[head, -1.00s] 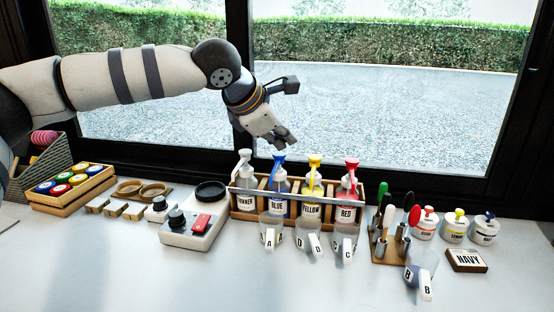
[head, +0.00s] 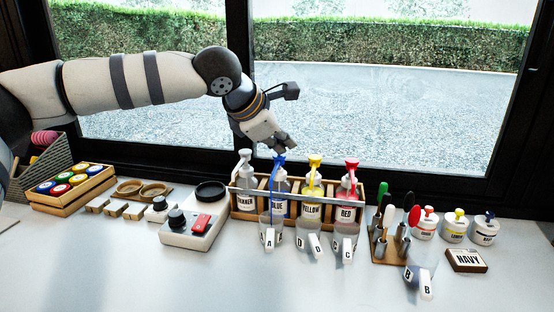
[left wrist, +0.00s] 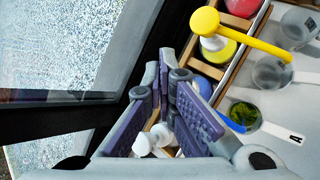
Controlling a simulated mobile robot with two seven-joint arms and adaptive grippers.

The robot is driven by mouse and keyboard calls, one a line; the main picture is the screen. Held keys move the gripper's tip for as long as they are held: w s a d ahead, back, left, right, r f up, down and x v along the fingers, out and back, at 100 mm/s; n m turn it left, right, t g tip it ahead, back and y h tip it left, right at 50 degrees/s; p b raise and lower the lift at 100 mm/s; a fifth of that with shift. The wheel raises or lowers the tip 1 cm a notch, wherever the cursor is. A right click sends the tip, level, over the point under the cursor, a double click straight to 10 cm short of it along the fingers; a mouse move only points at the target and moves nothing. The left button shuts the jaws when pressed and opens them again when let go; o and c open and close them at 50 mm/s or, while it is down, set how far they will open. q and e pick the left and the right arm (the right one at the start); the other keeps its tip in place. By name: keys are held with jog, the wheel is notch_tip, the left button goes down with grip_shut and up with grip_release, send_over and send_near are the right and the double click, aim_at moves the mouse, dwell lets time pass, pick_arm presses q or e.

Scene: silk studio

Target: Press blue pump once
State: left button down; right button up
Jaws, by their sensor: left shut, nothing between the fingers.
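The blue pump (head: 279,161) tops the bottle labelled BLUE in the wooden rack. Its blue spout (left wrist: 231,123) shows in the left wrist view over cup A (head: 270,236), which holds something yellow-green (left wrist: 243,113). A thin blue line runs down from the spout towards cup A in the head view. My left gripper (head: 287,147) is shut and empty, pointing down at the pump head. The fingers (left wrist: 166,75) hide most of the head in the left wrist view, so I cannot tell whether they touch. My right gripper is not in view.
The white thinner pump (head: 245,158) stands left of the blue one; the yellow (head: 315,162) and red (head: 351,164) pumps stand to its right. Cups D and C stand in front of the rack. The window frame is close behind.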

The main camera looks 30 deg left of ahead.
aim_at(282, 156)
pick_arm(q)
jog(key=shift+f, duration=0.45)
dwell(0.3)
jog(key=shift+r, duration=1.35)
notch_tip(282, 156, up, 6)
